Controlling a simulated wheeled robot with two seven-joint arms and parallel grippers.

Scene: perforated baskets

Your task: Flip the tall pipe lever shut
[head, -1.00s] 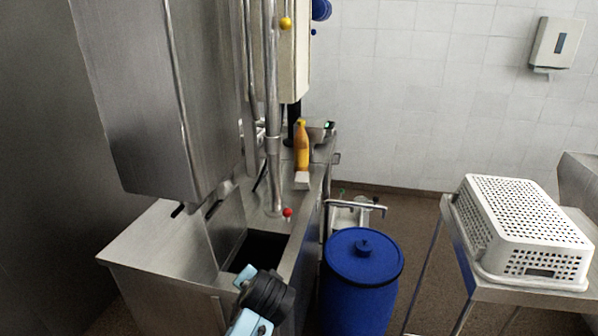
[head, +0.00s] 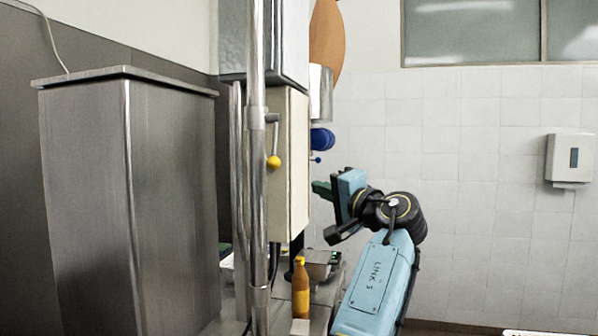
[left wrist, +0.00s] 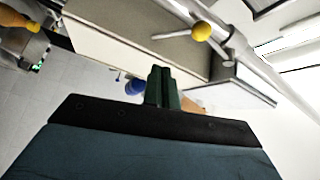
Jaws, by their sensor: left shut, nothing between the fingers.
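The tall metal pipe (head: 256,60) stands upright in front of a cream cabinet. Its lever (head: 275,135) hangs down from a collar on the pipe and ends in a yellow ball knob (head: 273,162). In the left wrist view the yellow knob (left wrist: 202,31) is at the top right, beyond the fingers. My left gripper (head: 320,188) is right of the lever in the head view, beside the cabinet, apart from the knob. Its green fingers (left wrist: 162,88) are closed together with nothing between them. My right gripper is not in view.
The cream cabinet (head: 289,160) stands right behind the pipe. A large steel box (head: 170,200) fills the left. An orange bottle (head: 300,288) stands on the counter below. A dispenser (head: 570,160) hangs on the tiled wall, and the space before that wall is open.

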